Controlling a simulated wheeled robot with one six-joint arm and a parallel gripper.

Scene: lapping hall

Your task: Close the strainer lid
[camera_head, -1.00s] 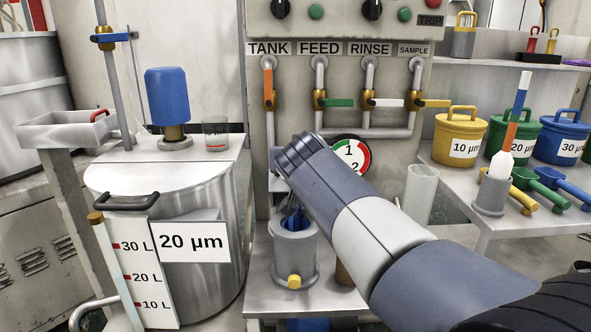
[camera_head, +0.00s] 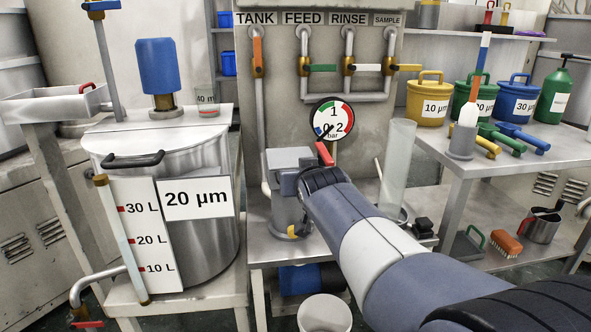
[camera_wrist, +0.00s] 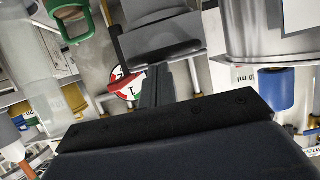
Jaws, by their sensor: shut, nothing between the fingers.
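My gripper (camera_head: 289,183) is shut and empty, in front of the strainer's upper right side. The arm hides part of the housing, so I cannot tell whether the lid sits flush. In the wrist view, the shut fingers (camera_wrist: 155,80) point towards a grey body (camera_wrist: 160,38) that looks like the strainer.
The pressure gauge (camera_head: 332,118) and a red handle (camera_head: 325,153) are close behind my gripper. The steel tank (camera_head: 165,165) stands at left. A clear tube (camera_head: 397,160) stands to the right. A white bucket (camera_head: 325,314) is on the floor below.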

